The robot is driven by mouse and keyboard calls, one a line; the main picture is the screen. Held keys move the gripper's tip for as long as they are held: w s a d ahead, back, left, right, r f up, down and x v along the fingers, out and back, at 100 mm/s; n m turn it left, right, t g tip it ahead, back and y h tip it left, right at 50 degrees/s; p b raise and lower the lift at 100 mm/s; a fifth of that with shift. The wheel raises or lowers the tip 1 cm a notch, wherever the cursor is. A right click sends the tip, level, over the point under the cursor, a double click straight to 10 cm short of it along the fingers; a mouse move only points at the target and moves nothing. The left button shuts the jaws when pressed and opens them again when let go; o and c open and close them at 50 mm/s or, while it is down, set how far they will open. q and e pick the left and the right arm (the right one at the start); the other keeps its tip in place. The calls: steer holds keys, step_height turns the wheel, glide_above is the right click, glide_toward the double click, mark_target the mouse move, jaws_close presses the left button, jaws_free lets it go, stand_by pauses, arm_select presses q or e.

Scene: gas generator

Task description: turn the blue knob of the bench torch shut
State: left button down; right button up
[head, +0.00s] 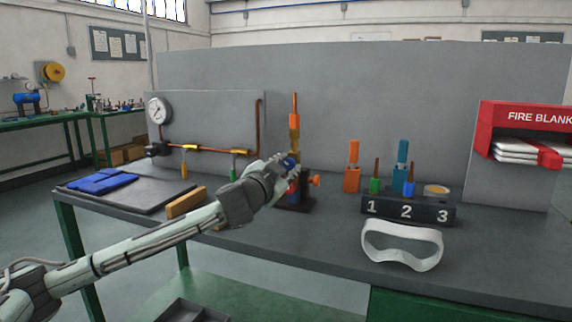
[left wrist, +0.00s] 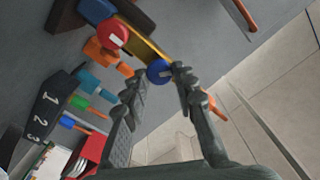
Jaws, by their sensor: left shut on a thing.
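The bench torch (head: 295,122) stands upright on the bench, with a brass body and a copper-orange tip. Its blue knob (left wrist: 158,72) sits between the fingertips of my left gripper (left wrist: 163,80) in the left wrist view. In the head view the blue knob (head: 290,162) is partly covered by my left gripper (head: 286,174), which reaches the torch from the left and is shut on the knob. A red knob (left wrist: 112,34) is on the torch beside the blue one. I cannot tell how far the blue knob is turned. My right gripper is not in view.
A pressure gauge (head: 158,111) and copper pipe stand behind left. A black tray with a blue cloth (head: 100,182) and a wooden block (head: 187,201) lie left. A numbered rack (head: 408,209) and white goggles (head: 402,246) are right.

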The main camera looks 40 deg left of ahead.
arm_select(q)
steer(key=shift+m, duration=0.9)
steer(key=m, duration=0.2)
steer(key=shift+m, duration=0.4)
steer(key=m, duration=0.6)
steer(key=c, duration=1.3)
jaws_free()
steer(key=shift+o, duration=0.2)
steer(key=shift+f, duration=0.1)
